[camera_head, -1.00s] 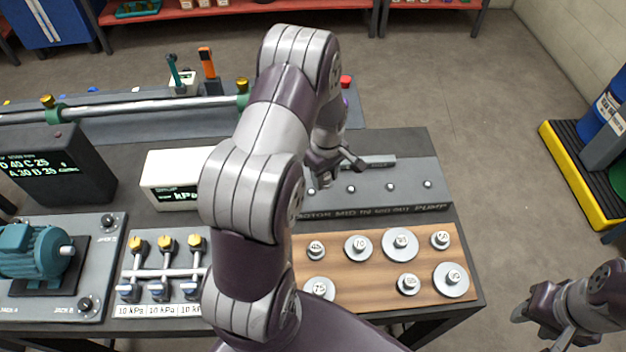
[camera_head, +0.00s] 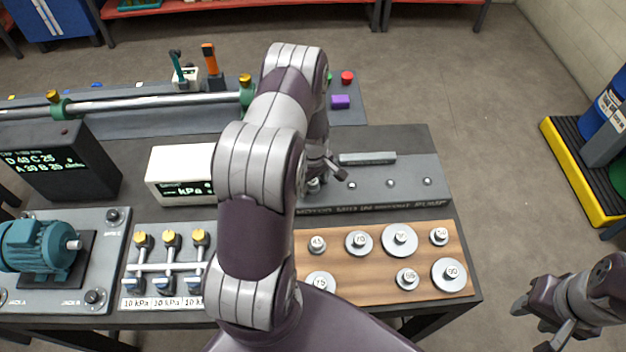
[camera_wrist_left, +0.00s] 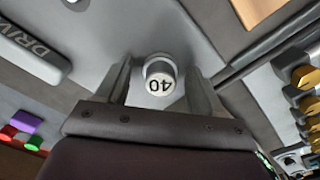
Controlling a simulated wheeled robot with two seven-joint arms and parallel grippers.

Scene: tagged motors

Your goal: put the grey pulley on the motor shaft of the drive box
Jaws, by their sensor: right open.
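The drive box (camera_head: 410,194) is a long grey block right of the middle in the head view, with several short shafts on top and the word MOTOR at its left end. My left gripper (camera_head: 326,176) is low over that motor end. In the left wrist view, a small grey pulley hub marked 40 (camera_wrist_left: 160,77) stands between my left fingers (camera_wrist_left: 160,85). Gaps show on both sides, so the fingers look open around it. The motor shaft itself is hidden there. My right gripper (camera_head: 534,328) is open and empty at the lower right, off the table.
A wooden board (camera_head: 340,260) holds several numbered grey pulleys in front of the drive box. A white gauge box (camera_head: 168,164), yellow-knobbed valves (camera_head: 171,238) and a teal motor (camera_head: 37,248) are to the left. A purple block (camera_head: 340,102) lies behind.

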